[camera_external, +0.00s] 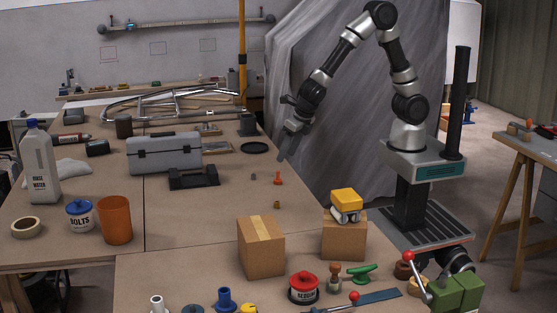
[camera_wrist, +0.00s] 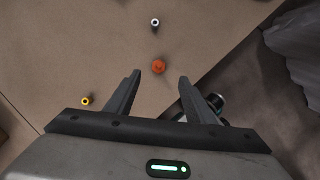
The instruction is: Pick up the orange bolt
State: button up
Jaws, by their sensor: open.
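The orange bolt (camera_external: 277,178) stands on the workbench near its right edge in the external view. In the wrist view the orange bolt (camera_wrist: 158,66) is seen from above, just beyond the gap between the fingertips. My gripper (camera_external: 282,158) points down above the bench edge, near the bolt in the picture. In the wrist view my gripper (camera_wrist: 160,77) is open, with nothing between its fingers. The bolt appears apart from both fingers.
A small grey piece (camera_external: 253,177) and a brass-coloured piece (camera_external: 277,205) stand near the bolt. A grey toolbox (camera_external: 165,152) and a black holder (camera_external: 194,178) lie to the left. Cardboard boxes (camera_external: 261,252) stand in front.

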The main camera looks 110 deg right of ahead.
aim_at(278, 173)
jog(key=b+x, duration=0.1)
jog(key=x, duration=0.4)
jog(key=b+x, duration=0.2)
jog(key=x, duration=0.3)
jog(key=shift+w+d+f, duration=0.1)
jog(key=shift+w+f, duration=0.2)
jog(key=shift+c, duration=0.5)
jog(key=shift+r, duration=0.1)
jog(key=c, duration=1)
